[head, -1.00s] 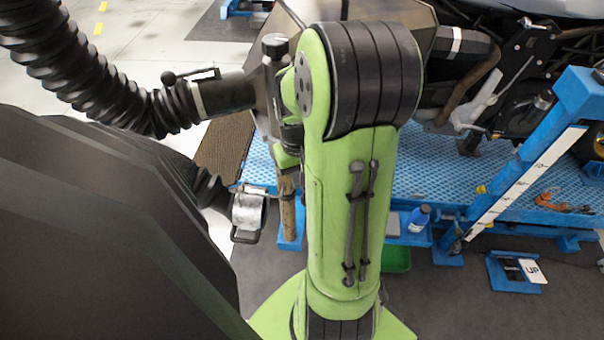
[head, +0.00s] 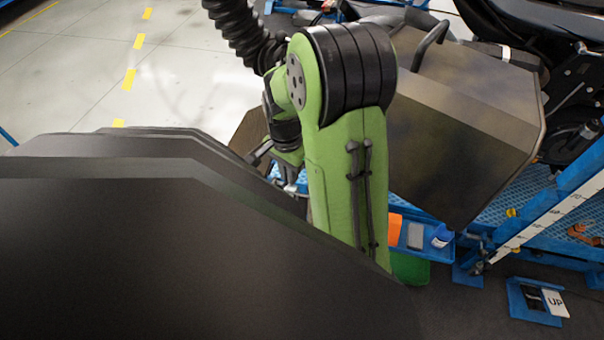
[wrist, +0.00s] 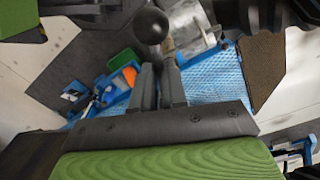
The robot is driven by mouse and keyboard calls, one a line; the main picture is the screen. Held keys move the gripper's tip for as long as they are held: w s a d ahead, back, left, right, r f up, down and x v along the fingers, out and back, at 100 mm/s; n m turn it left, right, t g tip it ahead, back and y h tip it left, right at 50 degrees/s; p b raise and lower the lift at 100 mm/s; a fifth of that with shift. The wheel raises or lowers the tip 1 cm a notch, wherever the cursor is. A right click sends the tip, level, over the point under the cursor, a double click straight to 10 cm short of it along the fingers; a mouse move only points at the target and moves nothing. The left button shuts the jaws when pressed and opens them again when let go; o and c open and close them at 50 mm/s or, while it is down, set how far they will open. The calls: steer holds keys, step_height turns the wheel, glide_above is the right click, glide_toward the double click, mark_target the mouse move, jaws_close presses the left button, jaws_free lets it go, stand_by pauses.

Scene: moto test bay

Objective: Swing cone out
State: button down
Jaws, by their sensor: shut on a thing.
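The dark, box-like flared cone (head: 465,115) stands large to the right of my green arm in the head view, over the blue lift. A bent black handle (head: 430,40) is on its top. A black corrugated hose (head: 240,30) comes down behind my arm. In the wrist view, my gripper (wrist: 157,68) has its two fingers close together, with a round black knob (wrist: 150,25) just beyond the tips. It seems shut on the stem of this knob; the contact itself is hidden. In the head view my arm mostly hides the gripper.
The motorcycle (head: 570,80) stands at the right on the blue lift platform (head: 515,205), close to the cone. A blue tray with an orange item (head: 395,228) and a green bin (head: 410,268) are below. Open floor (head: 70,75) lies at the left.

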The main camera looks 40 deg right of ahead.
steer(key=w+m+p, duration=0.2)
steer(key=w+m, duration=0.3)
steer(key=w, duration=0.1)
steer(key=shift+m, duration=0.3)
stand_by(0.4)
steer(key=c, duration=1.2)
jaws_free()
steer(key=shift+o, duration=0.2)
steer(key=shift+r, duration=0.15)
step_height(320, 180, up, 16)
steer(key=p, duration=0.4)
steer(key=shift+w+f, duration=0.15)
steer(key=shift+f, duration=0.05)
